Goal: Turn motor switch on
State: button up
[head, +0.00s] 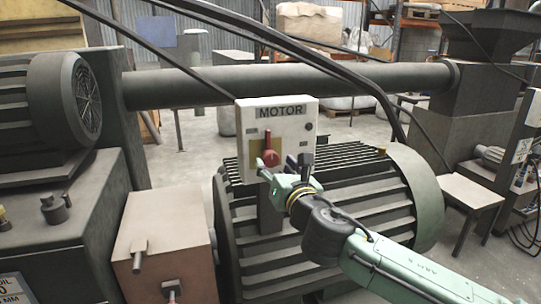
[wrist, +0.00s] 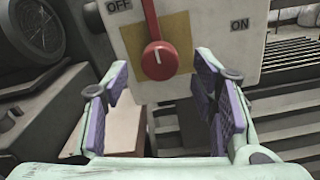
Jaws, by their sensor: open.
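The motor switch box (head: 300,125) is a pale panel labelled MOTOR, with a red rotary switch (head: 270,158) on a yellow plate. In the wrist view the red switch (wrist: 158,62) shows its handle pointing up and slightly left, nearer the OFF label (wrist: 118,6) than the ON label (wrist: 239,25). My gripper (head: 284,168) is in front of the lower part of the box. In the wrist view my gripper (wrist: 163,88) is open, its purple-padded fingers spread left and right below the switch. Nothing is between the fingers, and they appear apart from the switch.
A ribbed green motor housing (head: 330,245) stands behind and below the box. A pinkish box (head: 165,245) stands at left, beside dark machinery with a fan (head: 85,95). A thick horizontal pipe (head: 200,85) and black cables pass behind and above the switch box.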

aim_at(272, 162)
jog(key=shift+p+x, duration=0.4)
jog(key=shift+x, duration=1.7)
jog(key=shift+c, duration=0.2)
jog(key=c, duration=1.1)
